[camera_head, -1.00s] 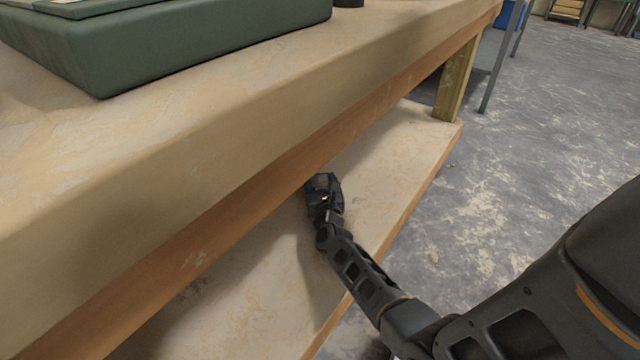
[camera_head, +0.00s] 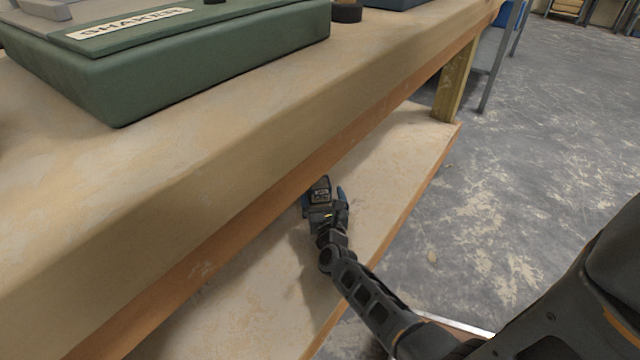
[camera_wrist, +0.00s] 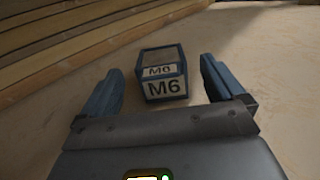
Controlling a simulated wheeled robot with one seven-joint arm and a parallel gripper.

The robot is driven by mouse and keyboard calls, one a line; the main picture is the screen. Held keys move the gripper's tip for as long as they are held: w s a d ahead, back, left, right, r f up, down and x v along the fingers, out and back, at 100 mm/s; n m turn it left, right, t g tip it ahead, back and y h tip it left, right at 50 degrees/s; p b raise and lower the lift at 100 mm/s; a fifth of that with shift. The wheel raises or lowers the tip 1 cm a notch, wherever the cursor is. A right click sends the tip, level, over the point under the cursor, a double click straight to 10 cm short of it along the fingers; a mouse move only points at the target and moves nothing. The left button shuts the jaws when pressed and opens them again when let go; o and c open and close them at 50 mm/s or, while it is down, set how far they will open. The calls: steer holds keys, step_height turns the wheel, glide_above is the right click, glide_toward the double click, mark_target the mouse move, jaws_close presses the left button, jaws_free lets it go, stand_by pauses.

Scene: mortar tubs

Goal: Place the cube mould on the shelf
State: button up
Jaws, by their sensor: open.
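The cube mould is a small dark grey block with blue edges, labelled M6, in the wrist view (camera_wrist: 165,78). It sits upright on the pale lower shelf (camera_head: 400,150) of the bench. My gripper (camera_wrist: 160,82) is open, with one blue finger on each side of the mould and a visible gap on both sides. In the head view my gripper (camera_head: 324,196) reaches under the bench top, over the lower shelf. A dark block between its fingers there appears to be the mould (camera_head: 320,186).
The bench top (camera_head: 260,120) overhangs the shelf and bears a green box labelled SHAKER (camera_head: 210,60). A wooden leg (camera_head: 455,85) stands at the shelf's far end. The shelf around the mould is clear. Stacked wooden boards (camera_wrist: 60,40) show at the wrist view's upper left.

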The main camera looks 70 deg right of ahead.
steer(key=p+v, duration=0.1)
steer(key=v, duration=0.5)
steer(key=shift+s+a, duration=0.1)
steer(key=shift+a, duration=0.15)
steer(key=shift+s+a, duration=0.15)
steer(key=shift+a, duration=0.2)
steer(key=s+a+r+n+t+y, duration=0.1)
steer(key=a+n, duration=0.3)
steer(key=s+a+n+t+y, duration=0.1)
steer(key=a+n, duration=0.3)
steer(key=s+a+r+n+t+y, duration=0.1)
steer(key=s+a+n, duration=0.1)
steer(key=a+n, duration=0.2)
steer(key=shift+r+n+t+y, duration=0.3)
steer(key=shift+t, duration=0.1)
steer(key=s+a+r+n+y, duration=0.5)
steer(key=s+a+r+n, duration=0.3)
steer(key=n, duration=0.9)
steer(key=s+a+r+n+t+y, duration=0.1)
steer(key=s+a+r+n+y, duration=0.5)
steer(key=a+r+n, duration=0.6)
steer(key=s+n, duration=0.2)
steer(key=n, duration=0.4)
steer(key=shift+a+y, duration=0.3)
